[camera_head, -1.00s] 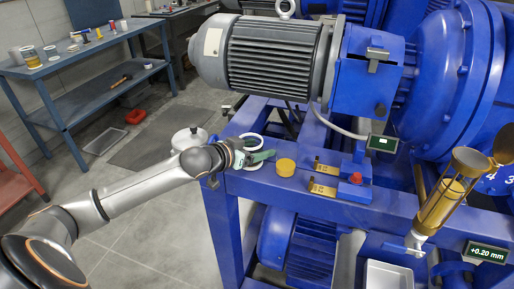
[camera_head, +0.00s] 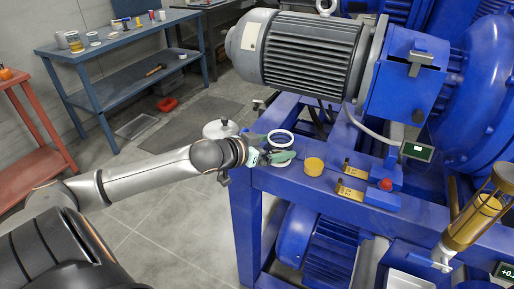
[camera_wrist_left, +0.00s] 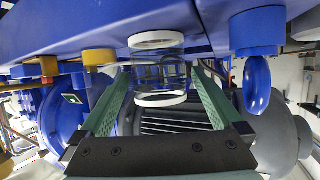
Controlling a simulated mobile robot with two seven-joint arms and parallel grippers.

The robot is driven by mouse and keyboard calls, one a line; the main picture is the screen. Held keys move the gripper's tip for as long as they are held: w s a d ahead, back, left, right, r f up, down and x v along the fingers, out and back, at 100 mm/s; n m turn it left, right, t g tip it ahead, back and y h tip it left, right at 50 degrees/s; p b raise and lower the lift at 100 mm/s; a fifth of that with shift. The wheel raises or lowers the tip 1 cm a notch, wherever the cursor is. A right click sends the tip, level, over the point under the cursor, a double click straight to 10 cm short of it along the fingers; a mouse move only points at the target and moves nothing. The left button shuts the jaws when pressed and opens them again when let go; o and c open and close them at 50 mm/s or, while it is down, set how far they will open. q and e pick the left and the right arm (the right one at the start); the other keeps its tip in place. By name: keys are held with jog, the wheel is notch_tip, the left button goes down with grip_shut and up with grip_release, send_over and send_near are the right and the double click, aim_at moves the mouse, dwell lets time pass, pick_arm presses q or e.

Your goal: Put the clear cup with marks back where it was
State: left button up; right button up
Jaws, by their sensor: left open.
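The clear cup (camera_wrist_left: 160,75), with white rings at both ends, stands on the blue frame's top (camera_wrist_left: 60,25) in the left wrist view, which shows the scene upside down. In the head view it shows mainly as a white ring (camera_head: 281,135) near the frame's left corner. My left gripper (camera_head: 268,147) is open, with one green finger on the far side of the cup and one on the near side. In the wrist view the fingertips (camera_wrist_left: 160,70) flank the cup, with gaps visible. Any marks are too small to read. My right gripper is not in view.
A yellow round cap (camera_head: 314,166), brass blocks (camera_head: 352,188) and a red knob (camera_head: 385,184) sit right of the cup. A grey motor (camera_head: 300,48) overhangs behind. A white lidded pot (camera_head: 220,130) is behind my left wrist. A blue workbench (camera_head: 130,50) stands farther back.

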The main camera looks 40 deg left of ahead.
aim_at(272, 147)
pick_arm(q)
jog(key=shift+p+v, duration=0.75)
jog(key=shift+v, duration=2.75)
